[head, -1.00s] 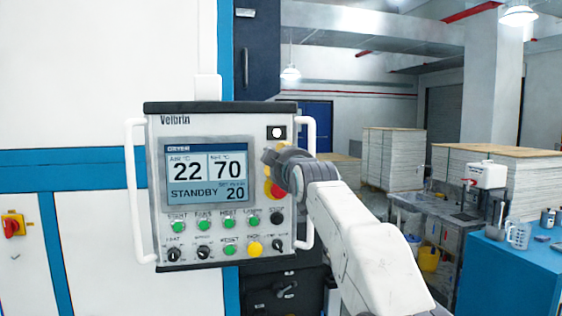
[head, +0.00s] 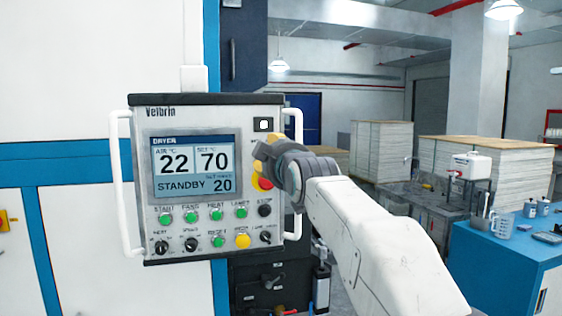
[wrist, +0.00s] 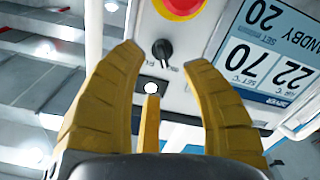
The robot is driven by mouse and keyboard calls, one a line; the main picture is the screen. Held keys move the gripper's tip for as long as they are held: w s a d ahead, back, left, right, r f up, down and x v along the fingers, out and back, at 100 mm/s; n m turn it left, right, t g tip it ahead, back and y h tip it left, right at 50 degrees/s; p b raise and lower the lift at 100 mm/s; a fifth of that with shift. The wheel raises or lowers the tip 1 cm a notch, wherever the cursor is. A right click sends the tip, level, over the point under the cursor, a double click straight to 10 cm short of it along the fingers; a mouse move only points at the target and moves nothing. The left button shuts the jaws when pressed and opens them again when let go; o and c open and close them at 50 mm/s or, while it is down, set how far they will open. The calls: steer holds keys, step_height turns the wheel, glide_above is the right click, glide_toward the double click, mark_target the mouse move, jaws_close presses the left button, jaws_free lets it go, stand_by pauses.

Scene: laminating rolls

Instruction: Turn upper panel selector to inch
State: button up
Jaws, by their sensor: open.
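The grey control panel (head: 140,222) with white side handles hangs in the middle of the head view. In the wrist view the panel is upside down, and a black selector knob (wrist: 162,49) sits between a red stop button (wrist: 184,5) and a small white lamp (wrist: 152,88). My gripper (wrist: 164,56) is open, its yellow fingers pointing at the panel on either side of the knob in the picture. I cannot tell whether they touch anything. In the head view my gripper (head: 266,152) covers the panel's upper right and hides the knob. The selector's label is unreadable.
The display (head: 194,165) reads 22, 70 and STANDBY 20. Green buttons (head: 190,216), a yellow button (head: 242,241) and lower black selectors (head: 161,247) fill the panel's lower part. A blue bench (head: 500,265) and sheet stacks (head: 485,175) stand to the right.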

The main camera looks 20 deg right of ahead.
steer(key=s, duration=0.7)
steer(key=shift+s, duration=0.15)
stand_by(0.3)
steer(key=s+f+m+g, duration=0.2)
steer(key=s+f+g, duration=0.15)
steer(key=f, duration=0.85)
steer(key=s+f+m+g, duration=0.3)
steer(key=f+g, duration=0.2)
steer(key=f, duration=0.7)
steer(key=s+f+g+b, duration=0.1)
steer(key=s+f, duration=0.4)
steer(key=s, duration=0.3)
steer(key=s+f+g+b, duration=0.1)
steer(key=s+f+g, duration=0.1)
steer(key=s+f, duration=0.4)
steer(key=s+f+m+g+b, duration=0.1)
steer(key=s+f, duration=0.4)
steer(key=s, duration=0.7)
steer(key=shift+a+f+g, duration=0.2)
steer(key=shift+f+g, duration=0.1)
steer(key=shift+g, duration=0.05)
steer(key=shift+o, duration=0.3)
steer(key=shift+w, duration=0.1)
